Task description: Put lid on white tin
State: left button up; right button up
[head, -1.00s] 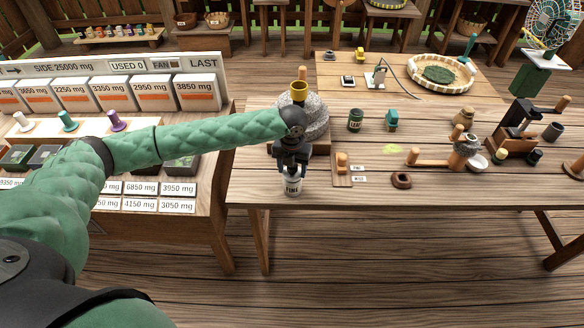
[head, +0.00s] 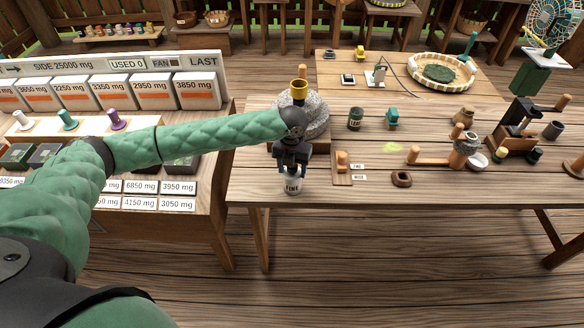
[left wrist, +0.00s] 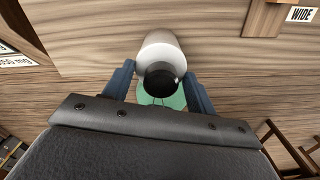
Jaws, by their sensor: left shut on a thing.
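The white tin (head: 293,187), with dark lettering on its side, stands upright near the front edge of the table. It also shows as a pale cylinder in the left wrist view (left wrist: 161,48). My left gripper (head: 292,172) points down right over the tin's top. In the left wrist view its two blue-grey fingers flank a round black piece (left wrist: 160,80), which I take to be the lid or its knob. The gripper is shut on it. Whether the lid sits fully on the tin's rim is hidden. My right gripper is not in view.
A grey stone mill (head: 316,118) stands just behind the gripper. A small wooden board (head: 342,180) with labels lies to the right, then a brown ring (head: 402,179). A green tin (head: 355,119) stands farther back. The front right of the table is clear.

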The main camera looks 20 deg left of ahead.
pick_arm(q)
jog(key=shift+f, duration=0.1)
dwell(0.3)
jog(key=o, duration=1)
jog(key=shift+o, duration=0.2)
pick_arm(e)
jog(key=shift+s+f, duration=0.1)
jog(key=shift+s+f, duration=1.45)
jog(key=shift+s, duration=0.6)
pick_arm(q)
jog(key=shift+r+b, duration=0.45)
jog(key=shift+r, duration=0.35)
notch_tip(320, 180, up, 5)
jog(key=shift+f+b, duration=0.15)
jog(key=shift+b, duration=0.85)
jog(key=shift+r, duration=0.75)
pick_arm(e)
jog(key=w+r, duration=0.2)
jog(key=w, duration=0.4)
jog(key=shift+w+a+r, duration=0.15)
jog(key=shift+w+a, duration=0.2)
